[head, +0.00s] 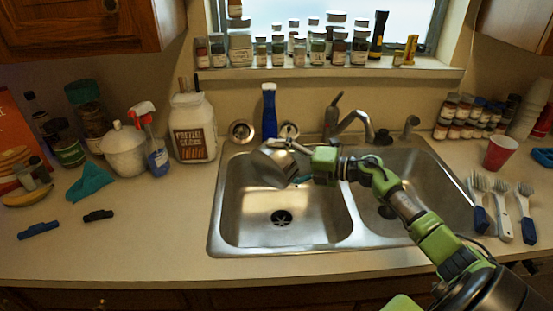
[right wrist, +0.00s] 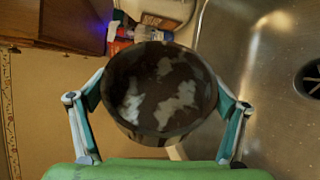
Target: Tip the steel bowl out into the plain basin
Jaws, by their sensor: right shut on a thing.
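The steel bowl (head: 268,170) is held tilted over the back of the left basin (head: 250,217) in the head view. My right gripper (head: 293,163) is shut on it from the right. In the right wrist view the bowl (right wrist: 160,95) sits between the two fingers; its dark round face carries pale patches, and I cannot tell whether these are contents or reflections. The left basin's floor shows a dark drain and no visible pile. The right basin (head: 425,205) is partly hidden by my right arm. My left gripper is out of view.
A faucet (head: 352,124) and a blue bottle (head: 269,110) stand behind the sink. Several brushes (head: 502,210) lie right of it. A pretzel jar (head: 193,128), a spray bottle (head: 155,145) and a lidded pot (head: 123,149) stand left. The front left counter is mostly free.

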